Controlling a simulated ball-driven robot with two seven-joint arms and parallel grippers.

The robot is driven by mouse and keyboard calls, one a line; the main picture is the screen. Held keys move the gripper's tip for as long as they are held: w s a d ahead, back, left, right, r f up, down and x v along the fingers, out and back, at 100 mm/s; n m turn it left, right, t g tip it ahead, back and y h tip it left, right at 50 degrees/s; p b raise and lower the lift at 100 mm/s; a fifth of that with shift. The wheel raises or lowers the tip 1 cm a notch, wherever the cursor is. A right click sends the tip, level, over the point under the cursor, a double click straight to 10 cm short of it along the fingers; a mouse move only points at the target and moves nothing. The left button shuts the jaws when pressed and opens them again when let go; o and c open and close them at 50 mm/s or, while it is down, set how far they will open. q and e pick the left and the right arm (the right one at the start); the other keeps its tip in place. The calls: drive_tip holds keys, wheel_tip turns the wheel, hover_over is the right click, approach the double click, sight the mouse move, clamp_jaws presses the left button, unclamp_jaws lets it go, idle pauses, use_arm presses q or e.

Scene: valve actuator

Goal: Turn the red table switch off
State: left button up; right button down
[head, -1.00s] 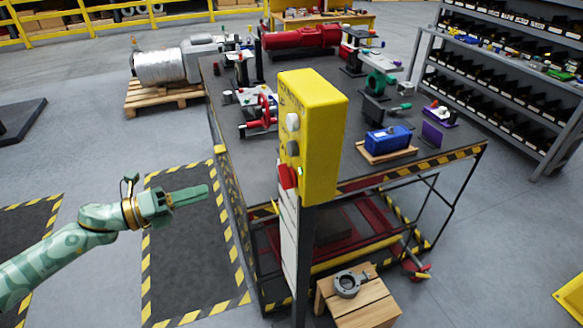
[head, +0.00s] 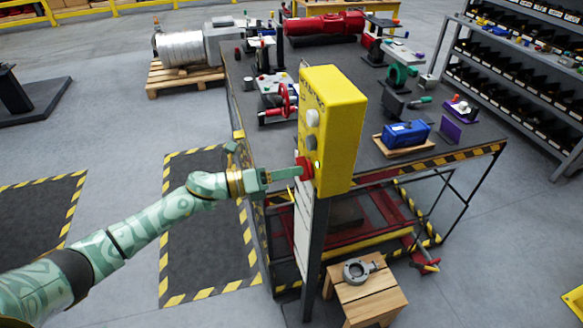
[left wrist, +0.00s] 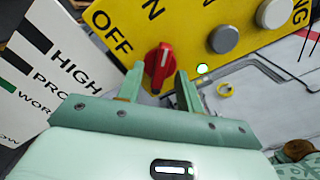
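The red switch (head: 305,168) is a knob low on the yellow control box (head: 333,130). In the left wrist view the red switch (left wrist: 158,66) shows its white mark pointing up, slightly right, roughly toward the partly cut-off "ON" label; "OFF" is printed to its upper left. A small light (left wrist: 202,69) beside it glows green. My left gripper (head: 297,172) is at the switch. Its two fingers are apart, one on each side of the knob in the wrist view. I cannot tell whether they touch it. My right gripper is not in view.
The box stands on a post at the corner of a dark workbench (head: 245,108) with tools and a blue unit (head: 405,134). A wooden stool (head: 365,298) with a grey ring part stands in front. Grey buttons (left wrist: 224,39) sit near the switch.

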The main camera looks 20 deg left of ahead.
use_arm(q)
drive_tip(key=shift+w+d, duration=0.2)
drive_tip(key=shift+d, duration=0.2)
drive_tip(key=c, duration=0.7)
clamp_jaws()
